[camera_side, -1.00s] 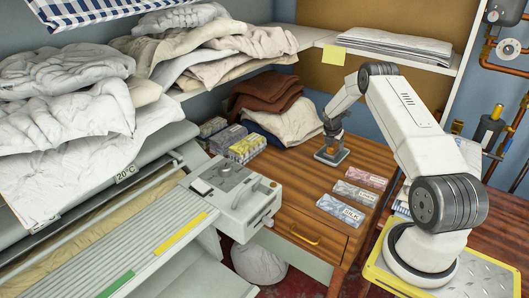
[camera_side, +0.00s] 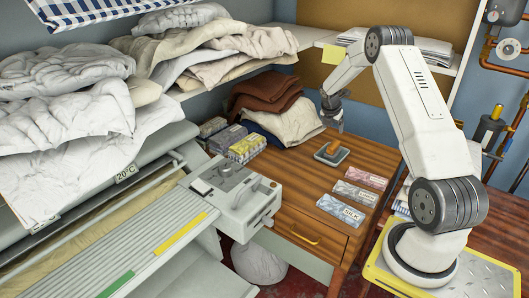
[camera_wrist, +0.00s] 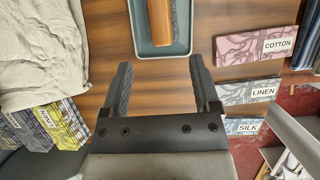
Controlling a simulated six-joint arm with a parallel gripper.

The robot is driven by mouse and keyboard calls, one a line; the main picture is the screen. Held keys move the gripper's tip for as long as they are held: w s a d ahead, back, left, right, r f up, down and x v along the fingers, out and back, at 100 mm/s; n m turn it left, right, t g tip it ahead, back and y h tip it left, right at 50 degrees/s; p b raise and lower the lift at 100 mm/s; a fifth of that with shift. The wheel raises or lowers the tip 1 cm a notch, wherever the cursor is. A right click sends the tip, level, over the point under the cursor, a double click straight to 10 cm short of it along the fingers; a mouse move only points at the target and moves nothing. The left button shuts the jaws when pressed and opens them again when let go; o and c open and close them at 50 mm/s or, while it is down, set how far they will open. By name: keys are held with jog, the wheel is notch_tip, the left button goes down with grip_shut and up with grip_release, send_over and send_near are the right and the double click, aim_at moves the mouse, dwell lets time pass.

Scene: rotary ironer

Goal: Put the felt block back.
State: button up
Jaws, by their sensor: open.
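The felt block (camera_side: 333,148), with an orange-brown wooden top and a dark grey edge, sits in a shallow grey tray (camera_side: 319,156) on the wooden table. In the wrist view the block (camera_wrist: 159,22) lies inside the rim of the tray (camera_wrist: 142,50), partly cut off by the top edge. My gripper (camera_side: 334,121) is above and behind the tray, apart from the block. In the wrist view my gripper (camera_wrist: 160,72) has its two fingers wide apart with only bare wood between them.
Cotton (camera_wrist: 268,43), linen (camera_wrist: 249,91) and silk (camera_wrist: 243,125) boxes lie right of the tray. Folded cream cloth (camera_side: 290,122) and several patterned packs (camera_side: 247,148) are to the left. The ironer's control box (camera_side: 240,195) stands in front. A shelf edge (camera_side: 300,35) runs above.

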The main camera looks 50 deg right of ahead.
jog(key=shift+a+r, duration=0.3)
jog(key=shift+r, duration=0.25)
jog(key=w+a+r+m+t+y, duration=0.1)
jog(key=a+r+m, duration=0.25)
jog(key=a, duration=0.95)
jog(key=w+a+r+m+t+y, duration=0.15)
jog(key=a+m, duration=0.35)
jog(key=a, duration=0.7)
jog(key=s+a+m+y, duration=0.1)
jog(key=s+a+m, duration=0.3)
jog(key=a, duration=0.5)
jog(key=s+a+r+m+y, duration=0.1)
jog(key=s+a+m, duration=0.4)
jog(key=s+a, duration=0.4)
jog(key=shift+a, duration=0.7)
